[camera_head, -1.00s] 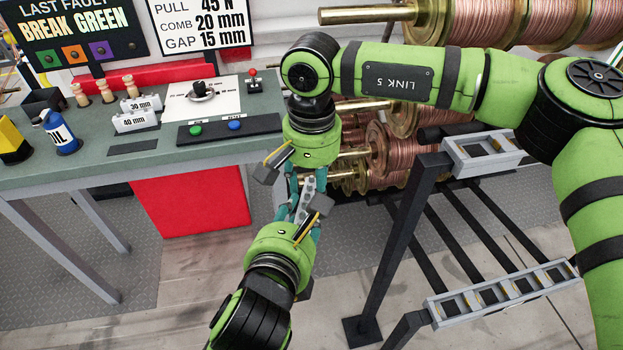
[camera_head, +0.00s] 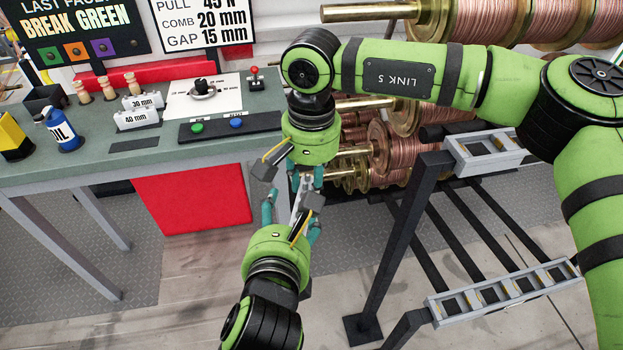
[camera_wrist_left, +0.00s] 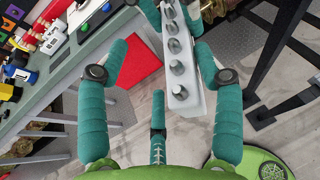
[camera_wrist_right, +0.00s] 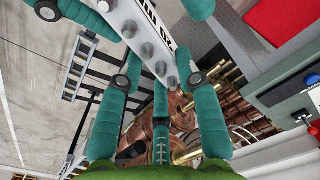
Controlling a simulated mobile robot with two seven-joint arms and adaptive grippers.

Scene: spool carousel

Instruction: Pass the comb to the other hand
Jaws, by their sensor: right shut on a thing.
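The comb is a light grey bar with a row of round metal studs. It shows in the left wrist view (camera_wrist_left: 177,60), in the right wrist view (camera_wrist_right: 140,35) and partly between the grippers in the head view (camera_head: 297,194). My right gripper (camera_head: 302,180), coming down from above, is shut on the comb. My left gripper (camera_head: 292,210), reaching up from below, is open, its teal fingers spread on either side of the comb. In the left wrist view the comb lies nearer the right-hand finger, and I cannot tell whether they touch. The gripper bodies hide parts of the comb in the head view.
The green bench (camera_head: 85,165) at left carries blocks marked 30 mm and 40 mm (camera_head: 137,119), an oil can (camera_head: 60,131) and a button panel (camera_head: 228,127). Copper spools (camera_head: 395,145) stand behind the grippers. A dark rack (camera_head: 385,240) with grey trays stands at right.

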